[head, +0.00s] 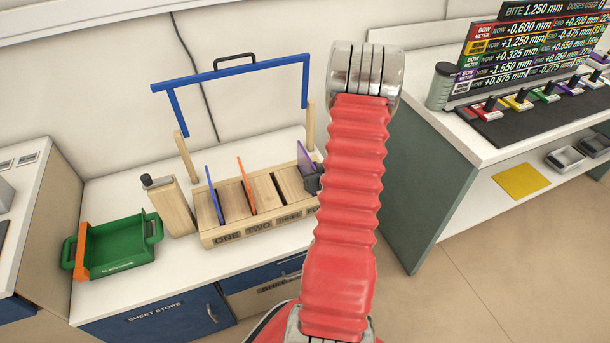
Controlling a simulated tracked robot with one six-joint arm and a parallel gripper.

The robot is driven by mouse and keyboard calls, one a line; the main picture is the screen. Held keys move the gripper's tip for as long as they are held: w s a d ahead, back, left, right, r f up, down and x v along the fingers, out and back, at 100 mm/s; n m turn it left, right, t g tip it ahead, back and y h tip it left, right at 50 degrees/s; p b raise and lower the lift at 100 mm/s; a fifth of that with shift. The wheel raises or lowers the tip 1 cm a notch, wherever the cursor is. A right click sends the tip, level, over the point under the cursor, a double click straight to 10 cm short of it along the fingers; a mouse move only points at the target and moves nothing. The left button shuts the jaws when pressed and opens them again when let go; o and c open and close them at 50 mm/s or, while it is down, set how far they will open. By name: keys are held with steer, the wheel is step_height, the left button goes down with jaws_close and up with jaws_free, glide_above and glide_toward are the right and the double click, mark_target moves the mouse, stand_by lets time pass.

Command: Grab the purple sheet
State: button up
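The purple sheet (304,156) stands upright at the right end of a wooden rack (226,234), by the partly hidden label that starts with F. Its lower part is hidden. A small dark grey piece (313,180), which looks like part of my gripper, shows against the sheet's lower right. The rest of my gripper is hidden behind my red arm. I cannot tell whether the fingers are around the sheet or only beside it, nor whether they are open or shut.
A blue sheet (213,190) and an orange sheet (245,182) stand in the slots ONE and TWO; THREE looks empty. A blue frame (236,67) on wooden posts rises over the rack. A green tray (118,243) and a wooden block (172,206) stand left. A side counter (418,190) is right.

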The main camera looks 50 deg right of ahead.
mark_target(306, 164)
steer(key=shift+x, duration=2.6)
steer(key=shift+r, duration=0.15)
steer(key=shift+c, duration=0.6)
jaws_close()
steer(key=shift+w, duration=0.1)
